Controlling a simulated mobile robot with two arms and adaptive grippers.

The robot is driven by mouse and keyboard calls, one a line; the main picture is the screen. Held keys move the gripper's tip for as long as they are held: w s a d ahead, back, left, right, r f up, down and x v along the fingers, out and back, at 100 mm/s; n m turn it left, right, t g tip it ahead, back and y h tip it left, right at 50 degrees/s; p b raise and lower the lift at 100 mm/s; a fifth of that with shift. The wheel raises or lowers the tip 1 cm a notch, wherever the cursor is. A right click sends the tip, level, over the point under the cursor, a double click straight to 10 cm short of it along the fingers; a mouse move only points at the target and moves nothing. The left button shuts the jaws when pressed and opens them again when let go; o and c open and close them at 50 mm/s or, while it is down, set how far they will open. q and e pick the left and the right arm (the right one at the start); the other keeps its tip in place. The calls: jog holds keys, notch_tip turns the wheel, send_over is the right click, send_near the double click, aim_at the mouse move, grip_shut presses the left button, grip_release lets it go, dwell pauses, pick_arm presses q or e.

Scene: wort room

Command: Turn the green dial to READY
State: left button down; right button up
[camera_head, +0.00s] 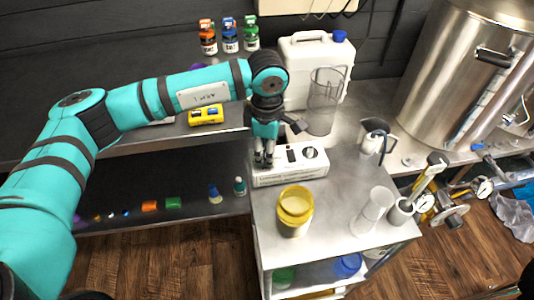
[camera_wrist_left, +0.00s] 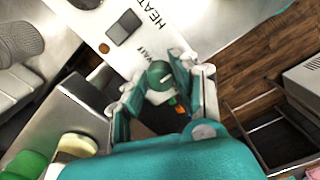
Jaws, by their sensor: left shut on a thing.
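The white control box (camera_head: 290,167) stands on the steel cart top, with a switch and a black knob on its panel. The green dial (camera_wrist_left: 157,77) shows in the left wrist view, with a pale line across its face. My left gripper (camera_wrist_left: 160,90) is shut on the dial, one finger at each side. In the head view my left gripper (camera_head: 264,160) points down at the box's left end and hides the dial. The word HEAT is readable on the panel; a smaller word near the dial is partly hidden. I cannot read READY. My right gripper is not in view.
A yellow jar (camera_head: 295,211) stands in front of the box. A clear cylinder (camera_head: 324,100) and a white jug (camera_head: 305,60) stand behind it. A metal pitcher (camera_head: 374,140) and a clear flask (camera_head: 372,210) are to the right. A steel kettle (camera_head: 455,75) fills the upper right.

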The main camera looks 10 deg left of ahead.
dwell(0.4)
pick_arm(q)
jog(key=c, duration=1)
grip_release()
jog(key=shift+r, duration=0.15)
notch_tip(320, 180, up, 12)
jog(key=shift+f, duration=0.1)
